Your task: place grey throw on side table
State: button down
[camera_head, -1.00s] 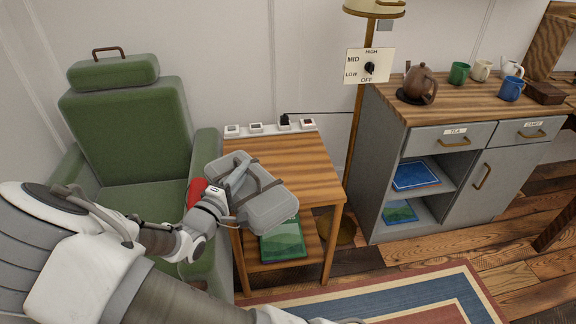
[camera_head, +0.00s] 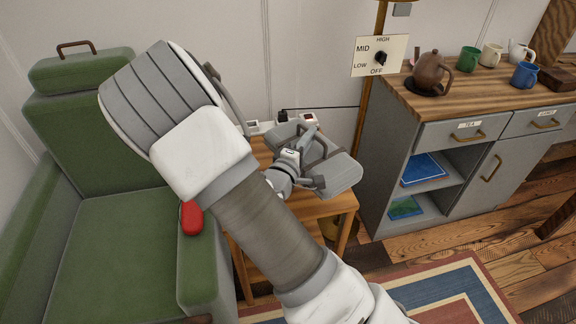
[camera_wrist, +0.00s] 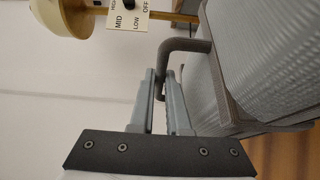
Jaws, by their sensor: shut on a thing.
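The grey throw (camera_head: 338,174) is a folded, strapped bundle with a handle, held above the side table. In the wrist view its ribbed grey cloth (camera_wrist: 270,60) fills the right side, and its dark handle (camera_wrist: 185,46) passes between the fingers. My gripper (camera_head: 308,142) is shut on that handle; its fingers also show in the wrist view (camera_wrist: 168,100). The wooden side table (camera_head: 262,150) stands between the armchair and the cabinet. My arm and the throw hide much of its top. Whether the throw touches the top I cannot tell.
A green armchair (camera_head: 110,240) with a red object (camera_head: 192,218) on its arm stands left. A grey cabinet (camera_head: 440,135) with a teapot (camera_head: 432,70) and mugs stands right. A socket strip (camera_head: 308,118) runs behind the table. A lamp pole (camera_head: 366,120) with a dial sign (camera_head: 378,55) stands between.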

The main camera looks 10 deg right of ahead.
aim_at(280, 142)
jog(key=w+d+y, duration=0.1)
jog(key=w+d+n+t+y, duration=0.1)
jog(key=d, duration=0.1)
jog(key=shift+d+n, duration=0.2)
jog(key=shift+n, duration=0.1)
jog(key=shift+w+d+f+n+t+y, duration=0.15)
jog(key=shift+d+n+t+y, duration=0.1)
jog(key=shift+n+t+y, duration=0.5)
jog(key=shift+f+n+t+y, duration=0.1)
jog(key=shift+n+t+y, duration=0.35)
jog(key=shift+y, duration=0.7)
jog(key=w+a+f+b, duration=0.1)
jog(key=w+a+f, duration=0.1)
jog(key=a, duration=0.1)
jog(key=w+a+f+b, duration=0.1)
jog(key=w+a+f, duration=0.1)
jog(key=a, duration=0.1)
jog(key=w+a+f+b, duration=0.1)
jog(key=w+a+f, duration=0.1)
jog(key=a+f, duration=0.1)
jog(key=shift+w+a, duration=0.3)
jog(key=shift+f+b, duration=1.15)
jog(key=shift+f, duration=0.85)
jog(key=shift+f, duration=0.15)
jog(key=c, duration=0.9)
grip_release()
